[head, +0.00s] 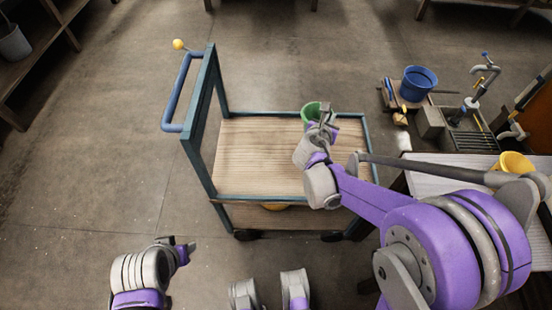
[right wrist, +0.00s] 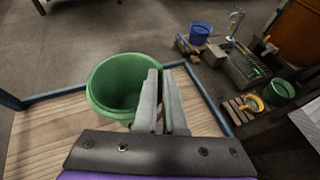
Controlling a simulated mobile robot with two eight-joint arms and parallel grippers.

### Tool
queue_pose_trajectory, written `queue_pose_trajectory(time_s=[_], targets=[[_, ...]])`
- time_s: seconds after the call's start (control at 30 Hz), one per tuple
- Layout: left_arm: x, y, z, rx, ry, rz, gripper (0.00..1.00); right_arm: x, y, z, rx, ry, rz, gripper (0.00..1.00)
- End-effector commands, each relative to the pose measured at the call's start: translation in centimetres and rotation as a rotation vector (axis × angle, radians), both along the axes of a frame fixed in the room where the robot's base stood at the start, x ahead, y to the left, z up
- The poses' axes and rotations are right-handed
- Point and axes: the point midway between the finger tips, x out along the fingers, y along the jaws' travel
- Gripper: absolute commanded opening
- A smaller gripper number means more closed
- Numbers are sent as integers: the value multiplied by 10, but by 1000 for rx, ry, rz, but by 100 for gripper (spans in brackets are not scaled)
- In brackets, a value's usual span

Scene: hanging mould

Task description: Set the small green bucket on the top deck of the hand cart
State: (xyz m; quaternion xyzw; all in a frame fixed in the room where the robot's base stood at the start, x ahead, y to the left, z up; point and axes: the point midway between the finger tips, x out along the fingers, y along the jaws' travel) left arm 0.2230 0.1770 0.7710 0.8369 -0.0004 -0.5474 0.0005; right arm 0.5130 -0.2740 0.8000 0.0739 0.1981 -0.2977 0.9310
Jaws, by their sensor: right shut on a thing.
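The small green bucket (head: 309,111) is upright over the back right part of the hand cart's wooden top deck (head: 255,165). In the right wrist view the bucket (right wrist: 112,88) shows its open, empty-looking mouth. My right gripper (head: 325,118) is shut on the right side of its rim, and its fingers (right wrist: 160,98) show close up in the wrist view. I cannot tell whether the bucket's base touches the deck (right wrist: 55,140). My left gripper (head: 184,247) is low at the front left, away from the cart; its finger gap is unclear.
The cart's blue push handle (head: 178,95) rises at its left. A blue bucket (head: 418,83) and a tap (head: 484,80) are beyond the cart at the right. Another green bucket (right wrist: 278,92) stands lower right. The deck is otherwise clear.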

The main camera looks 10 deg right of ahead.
Motion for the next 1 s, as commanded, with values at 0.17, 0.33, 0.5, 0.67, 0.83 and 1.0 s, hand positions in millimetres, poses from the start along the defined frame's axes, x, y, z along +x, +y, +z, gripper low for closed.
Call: queue_pose_trajectory(time_s=[0.17, 0.33, 0.5, 0.67, 0.83, 1.0], targets=[[1, 0, -32, 0, 11, 0, 50, -9, -42, -39, 5, 0, -143, 0], [2, 0, -42, 0, 15, 0, 50, -12, -54, -59, 8, -4, -189, 0], [4, 0, -54, 0, 19, 0, 50, -12, -54, -91, 8, -5, -190, 0], [4, 0, -59, 0, 21, 0, 50, -13, -54, -106, 8, -5, -188, 0], [5, 0, -66, 0, 23, 0, 50, -13, -54, -123, 8, -5, -188, 0], [6, 0, -74, 0, 25, 0, 50, -13, -54, -144, 7, -4, -187, 0]])
